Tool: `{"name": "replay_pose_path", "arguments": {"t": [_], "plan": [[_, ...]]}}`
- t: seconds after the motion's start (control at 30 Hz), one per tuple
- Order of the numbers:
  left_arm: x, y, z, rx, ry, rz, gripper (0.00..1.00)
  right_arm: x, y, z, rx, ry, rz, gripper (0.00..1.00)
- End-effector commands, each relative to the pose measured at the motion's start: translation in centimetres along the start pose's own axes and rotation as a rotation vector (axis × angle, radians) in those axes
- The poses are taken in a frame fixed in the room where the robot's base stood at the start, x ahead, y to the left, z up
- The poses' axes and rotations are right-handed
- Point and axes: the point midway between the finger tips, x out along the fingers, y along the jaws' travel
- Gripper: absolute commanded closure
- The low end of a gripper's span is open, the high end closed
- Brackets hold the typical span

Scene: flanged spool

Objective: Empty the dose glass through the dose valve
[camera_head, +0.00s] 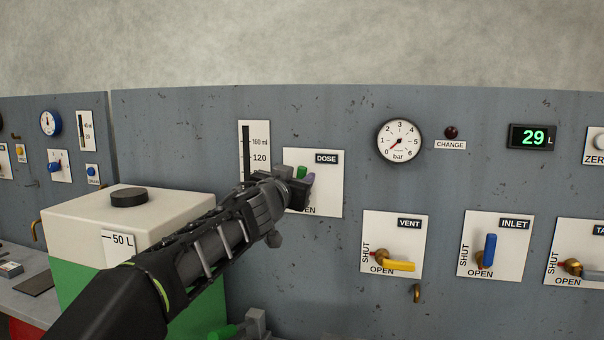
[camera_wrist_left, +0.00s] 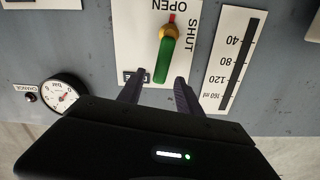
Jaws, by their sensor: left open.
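The dose valve's plate (camera_head: 328,190) is on the grey panel, partly hidden by my left arm. Its green lever (camera_wrist_left: 164,60) shows in the left wrist view, on a brass hub with a red tip towards OPEN. The green part points away from OPEN. My left gripper (camera_head: 298,186) is open at the plate; in the left wrist view its fingertips (camera_wrist_left: 158,82) stand either side of the lever's green end. I cannot tell if they touch it. The dose glass (camera_head: 246,148) is a dark column left of the plate, also in the left wrist view (camera_wrist_left: 240,65); its level is unclear. My right gripper is out of view.
A vent lever (camera_head: 398,266), a blue inlet lever (camera_head: 490,250) and a grey-handled tap (camera_head: 590,273) stick out lower right. A bar dial (camera_head: 399,141) reads near 0; a display (camera_head: 532,137) shows 29 L. A cream-and-green 50 L tank (camera_head: 75,220) stands left.

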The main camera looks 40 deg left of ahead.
Motion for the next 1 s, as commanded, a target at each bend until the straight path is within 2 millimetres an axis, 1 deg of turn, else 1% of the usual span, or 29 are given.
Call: {"name": "replay_pose_path", "arguments": {"t": [0.03,0.1,0.2,0.3,0.4,0.63,1.0], "plan": [[0.9,0.0,0.0,-0.002,-0.002,0.001,0.58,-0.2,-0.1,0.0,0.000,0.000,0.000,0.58],[2.0,-0.1,0.0,-0.004,-0.001,0.000,0.58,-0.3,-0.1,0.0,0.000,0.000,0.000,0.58],[3.2,0.0,-0.1,-0.001,-0.001,0.001,0.58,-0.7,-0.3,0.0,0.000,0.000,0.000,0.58],[4.0,0.0,-0.1,-0.001,0.000,0.000,0.58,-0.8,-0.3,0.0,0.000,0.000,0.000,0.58],[4.3,0.0,0.0,-0.002,0.000,0.000,0.58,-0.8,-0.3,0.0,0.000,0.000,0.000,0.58],[4.2,0.0,0.0,-0.001,0.000,-0.001,0.59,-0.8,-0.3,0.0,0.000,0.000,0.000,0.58],[4.2,0.0,0.0,-0.001,0.000,0.000,0.89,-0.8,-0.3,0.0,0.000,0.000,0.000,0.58]]}}
